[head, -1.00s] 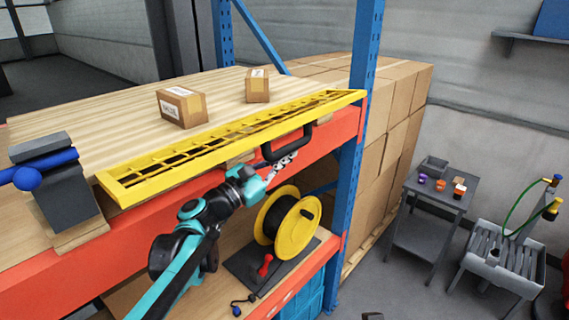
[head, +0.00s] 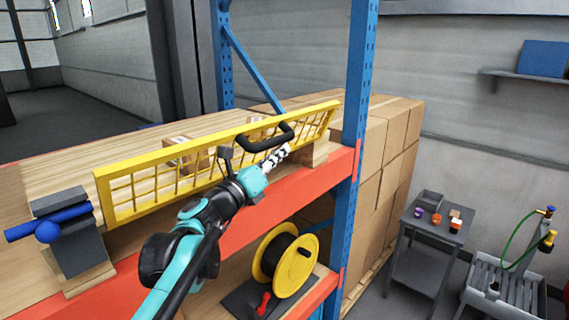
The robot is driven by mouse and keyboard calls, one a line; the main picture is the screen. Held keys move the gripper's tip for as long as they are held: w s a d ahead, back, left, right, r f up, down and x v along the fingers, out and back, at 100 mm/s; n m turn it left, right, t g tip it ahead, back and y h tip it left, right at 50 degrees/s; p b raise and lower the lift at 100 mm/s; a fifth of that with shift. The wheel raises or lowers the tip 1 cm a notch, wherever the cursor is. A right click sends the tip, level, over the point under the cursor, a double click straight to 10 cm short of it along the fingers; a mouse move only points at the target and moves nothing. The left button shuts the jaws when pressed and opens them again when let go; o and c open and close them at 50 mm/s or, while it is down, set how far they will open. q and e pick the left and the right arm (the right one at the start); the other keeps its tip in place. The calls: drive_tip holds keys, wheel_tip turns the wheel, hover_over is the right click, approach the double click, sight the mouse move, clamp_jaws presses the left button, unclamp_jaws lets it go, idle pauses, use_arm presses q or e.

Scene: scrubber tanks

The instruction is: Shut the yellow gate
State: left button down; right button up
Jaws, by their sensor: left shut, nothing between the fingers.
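The yellow gate (head: 160,184) is a long mesh panel along the front edge of the wooden shelf (head: 60,170). It stands raised and tilted, with a black handle (head: 268,141) on its upper rail toward the right end. My left gripper (head: 280,155) is just below the handle, at the front face of the gate. Its fingers are shut with nothing between them. I cannot tell whether they touch the gate. A blue latch bar (head: 48,232) sits on a dark block at the gate's left end. My right gripper is not in view.
Cardboard boxes (head: 180,150) lie on the shelf behind the gate. A blue upright (head: 357,110) and orange beam (head: 320,182) frame the shelf. A yellow reel (head: 296,266) stands on the level below. A small grey table (head: 432,236) is at the right.

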use_arm(q)
drive_tip(key=shift+w+a+r+p, duration=0.2)
drive_tip(key=shift+w+a+r, duration=0.35)
drive_tip(key=shift+r, duration=0.2)
drive_tip(key=shift+w+a+r+p, duration=0.2)
drive_tip(key=shift+w+a+r, duration=0.35)
drive_tip(key=shift+r, duration=0.2)
drive_tip(key=shift+w+a+r+p, duration=0.2)
drive_tip(key=shift+w+a+r, duration=0.3)
drive_tip(key=shift+r, duration=0.35)
